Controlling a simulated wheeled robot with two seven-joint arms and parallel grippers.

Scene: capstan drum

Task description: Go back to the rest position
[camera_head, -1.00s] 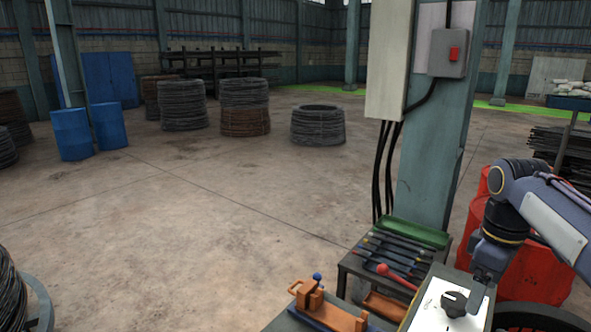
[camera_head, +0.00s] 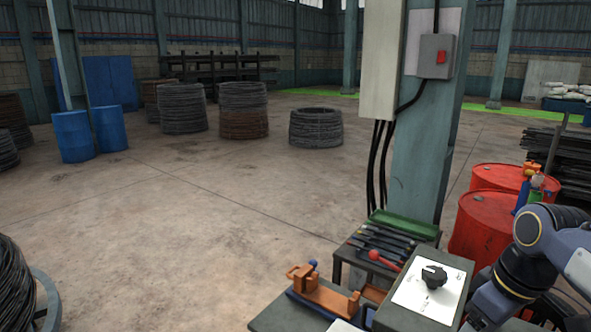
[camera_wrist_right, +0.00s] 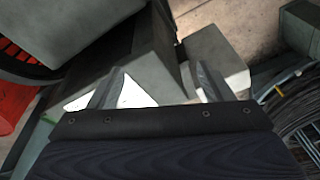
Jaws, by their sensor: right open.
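My right arm comes in at the lower right of the head view, beside the control box (camera_head: 424,296) with its white plate and black knob (camera_head: 434,276). The gripper on that arm is out of the head view. In the right wrist view my right gripper (camera_wrist_right: 158,88) is open, its two fingers apart with nothing between them. Grey box-like surfaces and a bright white patch lie beyond the fingers. My left gripper is in neither view.
An orange clamp (camera_head: 322,293) and a tool tray (camera_head: 390,242) stand left of the control box. Red drums (camera_head: 483,226) stand behind my right arm. A green column (camera_head: 425,130) rises behind the bench. A wire coil (camera_head: 12,285) is at lower left. The floor between is clear.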

